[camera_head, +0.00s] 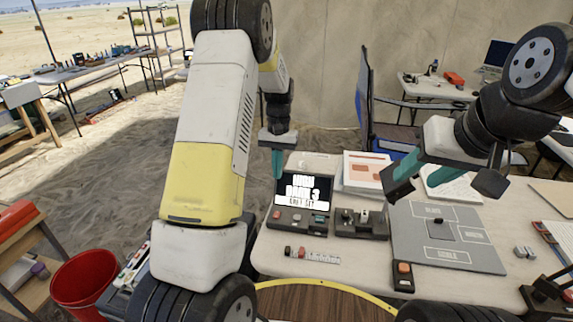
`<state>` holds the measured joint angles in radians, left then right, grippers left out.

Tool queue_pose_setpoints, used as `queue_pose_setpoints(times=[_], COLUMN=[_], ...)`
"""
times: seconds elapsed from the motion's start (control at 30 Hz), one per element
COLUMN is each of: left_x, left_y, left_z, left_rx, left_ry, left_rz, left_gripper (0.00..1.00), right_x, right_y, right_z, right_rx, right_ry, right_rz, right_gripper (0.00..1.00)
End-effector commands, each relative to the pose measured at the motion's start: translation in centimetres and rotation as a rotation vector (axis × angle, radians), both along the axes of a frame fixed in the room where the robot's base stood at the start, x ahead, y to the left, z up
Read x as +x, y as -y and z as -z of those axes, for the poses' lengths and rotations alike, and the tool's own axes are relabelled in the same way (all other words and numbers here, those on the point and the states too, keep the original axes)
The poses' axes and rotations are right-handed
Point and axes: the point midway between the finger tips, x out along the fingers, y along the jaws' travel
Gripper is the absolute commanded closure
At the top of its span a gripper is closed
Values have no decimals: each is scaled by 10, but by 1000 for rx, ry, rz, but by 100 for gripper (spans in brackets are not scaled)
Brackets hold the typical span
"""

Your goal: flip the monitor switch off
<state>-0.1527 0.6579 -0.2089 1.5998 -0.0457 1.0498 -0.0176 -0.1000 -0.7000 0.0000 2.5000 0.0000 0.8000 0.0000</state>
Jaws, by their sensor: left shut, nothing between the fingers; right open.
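A small monitor (303,190) stands on the white table, its screen lit with white text. Its dark base panel (298,218) has a red button at the left and small controls; I cannot tell which one is the switch. A dark control box (360,224) with small levers sits just right of it. My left gripper (278,175) is shut and empty, teal fingers pointing down, by the monitor's upper left corner in the picture; whether it touches is unclear. My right gripper (441,187) is open and empty above the papers and grey board at the right.
A grey labelled board (445,252) lies on the table (270,256). A black block with an orange button (402,277) and a small label strip (312,257) are near the front. A white-and-red booklet (365,172) lies behind. A red bucket (85,285) stands left.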

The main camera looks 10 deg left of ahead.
Motion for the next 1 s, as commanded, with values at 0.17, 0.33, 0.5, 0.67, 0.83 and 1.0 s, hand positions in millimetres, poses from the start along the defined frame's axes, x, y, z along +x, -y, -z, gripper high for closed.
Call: queue_pose_setpoints(times=[0.17,0.33,0.5,0.67,0.83,1.0], left_x=[-2,-13,-12,-14,-19,-25], left_y=[-1,-7,-7,-7,-7,-7], left_z=[0,0,0,9,37,74], left_rx=[0,1,0,0,1,0], left_ry=[1,1,1,-1,-4,-5], left_rz=[0,2,2,1,0,0], left_gripper=[100,100,100,100,100,100], right_x=[0,0,0,0,0,0], right_y=[0,0,0,0,0,0], right_z=[0,0,0,0,0,0], right_rx=[0,0,0,0,0,0], right_ry=[0,0,0,0,0,0], right_rz=[0,0,0,0,0,0], right_gripper=[53,53,53,53,53,53])
